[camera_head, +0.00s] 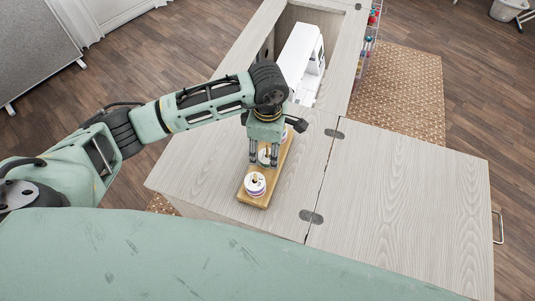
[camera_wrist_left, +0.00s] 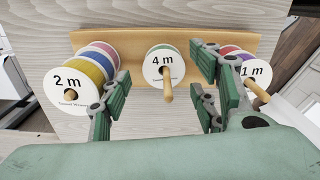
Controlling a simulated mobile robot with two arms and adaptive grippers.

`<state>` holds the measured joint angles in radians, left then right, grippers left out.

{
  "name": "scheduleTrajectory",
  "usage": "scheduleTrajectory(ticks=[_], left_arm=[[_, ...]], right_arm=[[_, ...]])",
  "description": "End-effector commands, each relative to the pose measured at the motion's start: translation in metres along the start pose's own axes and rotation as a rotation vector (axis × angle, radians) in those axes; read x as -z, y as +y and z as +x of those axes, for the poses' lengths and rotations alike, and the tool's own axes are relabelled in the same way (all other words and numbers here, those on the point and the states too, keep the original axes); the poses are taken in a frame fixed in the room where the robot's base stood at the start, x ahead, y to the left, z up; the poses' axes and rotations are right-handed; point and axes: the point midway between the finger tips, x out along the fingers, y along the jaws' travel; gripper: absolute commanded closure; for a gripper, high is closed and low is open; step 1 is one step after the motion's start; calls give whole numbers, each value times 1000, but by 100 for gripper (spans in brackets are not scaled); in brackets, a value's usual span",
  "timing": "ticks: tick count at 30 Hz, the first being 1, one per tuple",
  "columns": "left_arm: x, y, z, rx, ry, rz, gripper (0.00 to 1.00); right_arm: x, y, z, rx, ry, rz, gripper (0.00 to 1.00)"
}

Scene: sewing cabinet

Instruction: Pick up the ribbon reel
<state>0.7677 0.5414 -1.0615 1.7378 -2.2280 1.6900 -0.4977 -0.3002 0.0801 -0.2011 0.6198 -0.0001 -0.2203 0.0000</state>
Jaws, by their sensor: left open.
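Ribbon reels sit on pegs of a wooden stand (camera_head: 261,198) on the cabinet top. In the left wrist view the reel marked 4 m (camera_wrist_left: 163,66) is in the middle, with a peg through its centre. Reels marked 2 m (camera_wrist_left: 74,84) are at the left, and reels marked 1 m (camera_wrist_left: 254,73) at the right. My left gripper (camera_head: 265,160) is open above the middle of the stand, pointing down. My right gripper is not in view.
A white sewing machine (camera_head: 299,58) stands in the cabinet recess behind the stand. The hinged cabinet leaf (camera_head: 410,205) at the right is bare. A front reel (camera_head: 255,184) stands close beside my left gripper. A rack of coloured spools (camera_head: 370,30) is at the back.

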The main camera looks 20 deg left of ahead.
Motion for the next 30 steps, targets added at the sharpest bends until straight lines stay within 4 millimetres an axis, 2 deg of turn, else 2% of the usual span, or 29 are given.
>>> scheduleTrajectory(ticks=[1, 6, 13, 27, 30], left_arm=[[1, -1, 5, 6, 1, -1, 44], [0, 0, 24, 2, -2, 0, 44], [0, 0, 26, 0, -2, 1, 44], [0, 1, 26, -2, -3, 0, 84], [0, 1, 25, -2, -3, -1, 84]], right_arm=[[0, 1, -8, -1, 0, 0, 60], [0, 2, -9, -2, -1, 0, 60], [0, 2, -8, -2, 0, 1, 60], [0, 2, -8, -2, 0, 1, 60], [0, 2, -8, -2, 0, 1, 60]])
